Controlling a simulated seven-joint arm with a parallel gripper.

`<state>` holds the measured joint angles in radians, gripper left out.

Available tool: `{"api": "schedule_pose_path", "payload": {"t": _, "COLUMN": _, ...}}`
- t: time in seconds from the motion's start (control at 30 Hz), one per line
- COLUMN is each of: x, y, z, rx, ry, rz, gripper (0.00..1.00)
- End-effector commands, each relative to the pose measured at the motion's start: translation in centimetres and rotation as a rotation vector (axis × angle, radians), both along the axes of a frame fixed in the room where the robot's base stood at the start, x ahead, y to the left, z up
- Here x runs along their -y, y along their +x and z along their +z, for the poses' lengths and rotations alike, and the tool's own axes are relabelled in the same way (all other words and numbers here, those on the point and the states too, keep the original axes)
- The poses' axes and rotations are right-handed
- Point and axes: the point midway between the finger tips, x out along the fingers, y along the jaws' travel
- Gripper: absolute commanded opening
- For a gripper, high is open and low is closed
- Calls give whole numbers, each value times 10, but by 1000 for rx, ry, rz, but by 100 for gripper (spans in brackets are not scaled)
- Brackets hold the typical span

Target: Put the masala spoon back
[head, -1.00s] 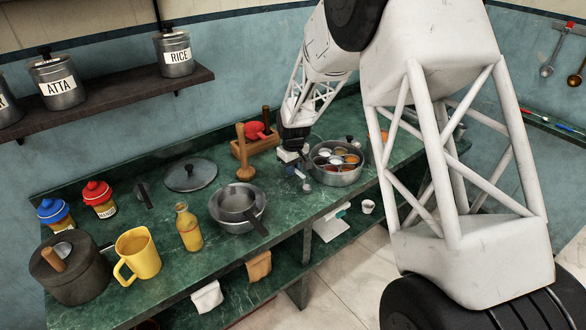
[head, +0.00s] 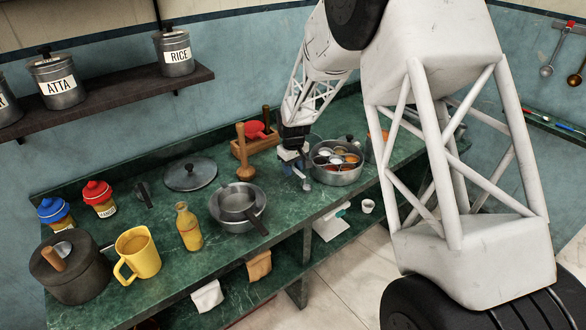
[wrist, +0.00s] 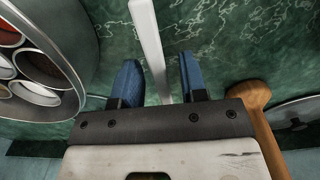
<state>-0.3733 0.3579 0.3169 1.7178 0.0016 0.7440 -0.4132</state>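The masala spoon (head: 307,186) is a small metal spoon beside the round steel spice tin, partly hidden behind my gripper in the head view. In the wrist view, a pale narrow bar, apparently its handle (wrist: 151,45), runs between my fingers. My gripper (head: 291,162) is low over the green counter, just left of the tin. Its two blue fingertips (wrist: 160,78) are apart, with gaps visible on both sides of the bar. The spice tin (head: 338,174) is open and holds several small cups of coloured spices; its rim shows at the left of the wrist view (wrist: 82,75).
A wooden masher (head: 245,170) and a wooden rack (head: 254,148) stand left of my gripper. Nested steel pans (head: 238,218), a lid (head: 190,174), an oil bottle (head: 188,228) and a yellow mug (head: 138,255) are further left. The counter's front edge is close to the tin.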

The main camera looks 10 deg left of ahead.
Motion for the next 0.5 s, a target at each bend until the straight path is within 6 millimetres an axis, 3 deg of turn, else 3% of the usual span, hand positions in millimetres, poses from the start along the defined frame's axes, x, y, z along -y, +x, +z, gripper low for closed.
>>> {"api": "schedule_pose_path", "payload": {"t": 0.17, "x": 0, "y": 0, "z": 17, "rx": 1, "ry": 1, "rz": 0, "gripper": 39}}
{"api": "schedule_pose_path", "payload": {"t": 0.5, "x": 0, "y": 0, "z": 70, "rx": 2, "ry": 1, "rz": 0, "gripper": 39}}
